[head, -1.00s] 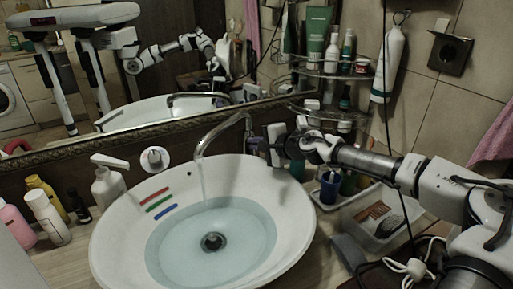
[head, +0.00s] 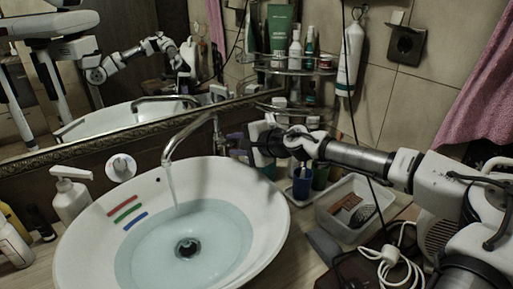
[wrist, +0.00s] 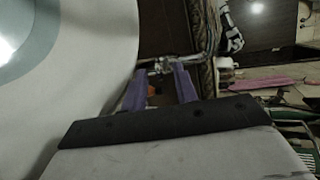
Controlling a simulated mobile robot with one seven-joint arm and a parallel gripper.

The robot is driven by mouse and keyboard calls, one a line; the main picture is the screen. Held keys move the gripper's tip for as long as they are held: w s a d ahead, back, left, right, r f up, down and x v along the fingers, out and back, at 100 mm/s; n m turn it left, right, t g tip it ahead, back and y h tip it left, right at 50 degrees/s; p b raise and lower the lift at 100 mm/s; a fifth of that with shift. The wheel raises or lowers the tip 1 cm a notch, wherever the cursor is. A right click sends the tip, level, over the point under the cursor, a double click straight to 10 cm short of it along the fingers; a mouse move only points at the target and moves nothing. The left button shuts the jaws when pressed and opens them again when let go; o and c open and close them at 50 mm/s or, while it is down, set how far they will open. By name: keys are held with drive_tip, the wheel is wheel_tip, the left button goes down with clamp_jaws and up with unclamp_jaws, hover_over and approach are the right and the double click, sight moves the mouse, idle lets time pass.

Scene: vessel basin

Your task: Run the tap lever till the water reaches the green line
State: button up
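The white basin (head: 270,215) holds clear water (head: 215,225) over a dark drain. The tap (head: 190,135) arches over its back edge, and a thin stream (head: 171,187) runs from the spout. Red, green (head: 127,208) and blue (head: 135,221) lines mark the inner left wall, red highest; the water edge lies below the blue line. My gripper (head: 240,143) is behind the basin, right of the tap. In the wrist view its purple fingers (wrist: 160,82) stand apart, with shiny metal tap parts (wrist: 160,66) at their tips. Whether they touch the lever is unclear.
A soap pump bottle (head: 70,197) and other bottles stand left of the basin. Cups (head: 303,183) and a white plastic box (head: 345,212) sit to the right, under my arm. A corner shelf (head: 300,68) and a mirror (head: 100,85) are behind.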

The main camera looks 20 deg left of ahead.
drive_tip(key=b+v, duration=0.2)
drive_tip(key=v, duration=0.7)
drive_tip(key=shift+s+d, duration=0.1)
drive_tip(key=shift+d, duration=0.05)
idle(5.2)
